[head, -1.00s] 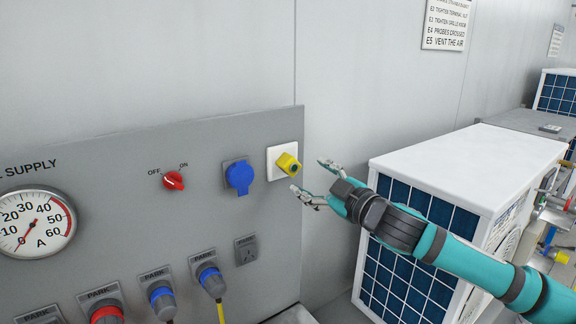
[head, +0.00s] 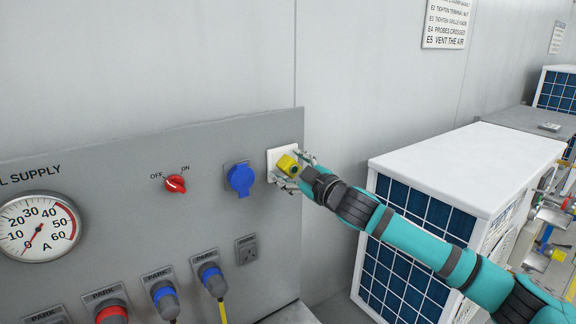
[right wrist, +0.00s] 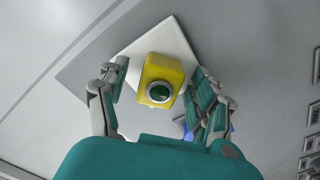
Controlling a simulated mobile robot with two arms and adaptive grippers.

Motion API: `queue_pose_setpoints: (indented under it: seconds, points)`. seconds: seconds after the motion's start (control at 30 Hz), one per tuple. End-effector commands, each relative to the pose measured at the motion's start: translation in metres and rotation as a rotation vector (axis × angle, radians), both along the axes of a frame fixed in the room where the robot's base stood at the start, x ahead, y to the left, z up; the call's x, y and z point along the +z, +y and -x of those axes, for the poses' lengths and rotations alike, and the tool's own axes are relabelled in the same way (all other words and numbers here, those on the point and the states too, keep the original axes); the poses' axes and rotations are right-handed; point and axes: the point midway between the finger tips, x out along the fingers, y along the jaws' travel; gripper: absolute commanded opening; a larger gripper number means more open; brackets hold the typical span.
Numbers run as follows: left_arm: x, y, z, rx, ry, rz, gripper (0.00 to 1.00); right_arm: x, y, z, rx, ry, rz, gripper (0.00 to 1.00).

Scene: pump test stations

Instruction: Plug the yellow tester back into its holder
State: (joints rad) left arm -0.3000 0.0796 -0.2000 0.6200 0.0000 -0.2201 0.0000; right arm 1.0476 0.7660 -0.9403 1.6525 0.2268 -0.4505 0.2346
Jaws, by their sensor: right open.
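The yellow tester (head: 287,164) sits at a white square socket plate (head: 276,155) at the upper right of the grey panel. In the right wrist view the tester (right wrist: 163,72) shows a dark green round end in a pale ring, with the white plate (right wrist: 158,46) behind it. My right gripper (head: 293,170) is open, its fingers on either side of the tester. In the right wrist view a gap shows beside the left finger; whether the right finger touches cannot be told. Which part is the tester's holder is not marked. My left gripper is not in view.
A blue covered socket (head: 240,178), a red switch (head: 176,184) and a gauge (head: 38,226) are on the panel. Several parked plugs (head: 211,278) and a small grey socket (head: 246,249) sit below. A white-topped unit (head: 468,165) stands at the right.

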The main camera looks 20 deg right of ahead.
Motion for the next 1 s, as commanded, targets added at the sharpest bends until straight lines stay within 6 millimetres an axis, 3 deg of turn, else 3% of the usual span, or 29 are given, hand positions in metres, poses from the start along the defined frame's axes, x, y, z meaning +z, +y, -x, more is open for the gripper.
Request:
queue_pose_setpoints:
  seconds: [1.0]
  points:
    - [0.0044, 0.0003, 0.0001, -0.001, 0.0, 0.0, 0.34, 0.0, -0.0004, 0.0002, 0.0, 0.0, 0.0, 0.65]
